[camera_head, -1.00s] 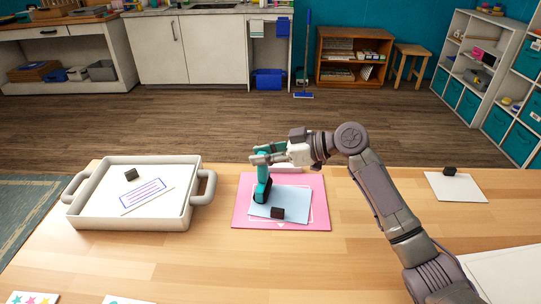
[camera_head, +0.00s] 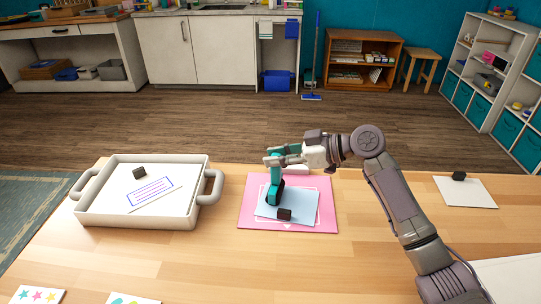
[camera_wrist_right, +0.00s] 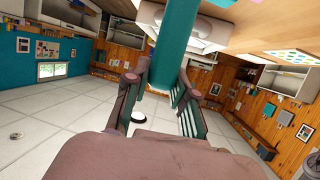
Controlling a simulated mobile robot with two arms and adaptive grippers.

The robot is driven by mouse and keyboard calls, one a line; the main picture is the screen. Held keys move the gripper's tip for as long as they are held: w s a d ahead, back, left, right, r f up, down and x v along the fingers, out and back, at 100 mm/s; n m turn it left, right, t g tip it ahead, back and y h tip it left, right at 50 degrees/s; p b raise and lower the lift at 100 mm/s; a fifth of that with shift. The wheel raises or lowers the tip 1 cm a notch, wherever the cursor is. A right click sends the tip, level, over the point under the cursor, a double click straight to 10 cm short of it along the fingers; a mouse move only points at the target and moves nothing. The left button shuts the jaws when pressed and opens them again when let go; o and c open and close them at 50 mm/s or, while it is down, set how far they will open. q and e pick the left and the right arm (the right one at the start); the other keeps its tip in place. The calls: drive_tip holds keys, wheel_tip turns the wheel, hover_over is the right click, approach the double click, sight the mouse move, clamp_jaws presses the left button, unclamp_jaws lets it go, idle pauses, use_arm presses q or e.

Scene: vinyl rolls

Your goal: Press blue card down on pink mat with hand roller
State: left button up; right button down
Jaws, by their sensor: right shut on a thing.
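The pink mat (camera_head: 247,217) lies on the wooden table with the blue card (camera_head: 304,202) on it. A small black block (camera_head: 284,214) sits on the card's near edge. My right gripper (camera_head: 272,158) is shut on the upright teal handle of the hand roller (camera_head: 276,190). The roller's dark lower end is over the left part of the card and appears to touch it. In the right wrist view the teal handle (camera_wrist_right: 176,45) stands between the gripper's fingers. My left gripper is not in view.
A white tray (camera_head: 137,220) with a printed card (camera_head: 150,191) and a black block stands left of the mat. A white sheet (camera_head: 468,194) with another block lies at the right. Table in front of the mat is clear.

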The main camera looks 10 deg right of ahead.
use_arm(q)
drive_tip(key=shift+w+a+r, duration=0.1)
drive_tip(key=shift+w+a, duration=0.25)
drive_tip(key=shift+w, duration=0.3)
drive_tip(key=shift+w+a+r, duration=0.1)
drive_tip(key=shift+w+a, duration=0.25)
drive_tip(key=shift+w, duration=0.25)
use_arm(e)
drive_tip(key=d, duration=0.1)
drive_tip(key=s+d, duration=0.1)
drive_tip(key=d, duration=0.1)
drive_tip(key=shift+s+d, duration=0.15)
drive_tip(key=shift+d, duration=0.1)
use_arm(q)
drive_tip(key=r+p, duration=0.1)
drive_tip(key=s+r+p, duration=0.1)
drive_tip(key=p, duration=0.1)
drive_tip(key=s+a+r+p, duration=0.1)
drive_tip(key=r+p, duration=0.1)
use_arm(e)
wheel_tip(320, 180, up, 8)
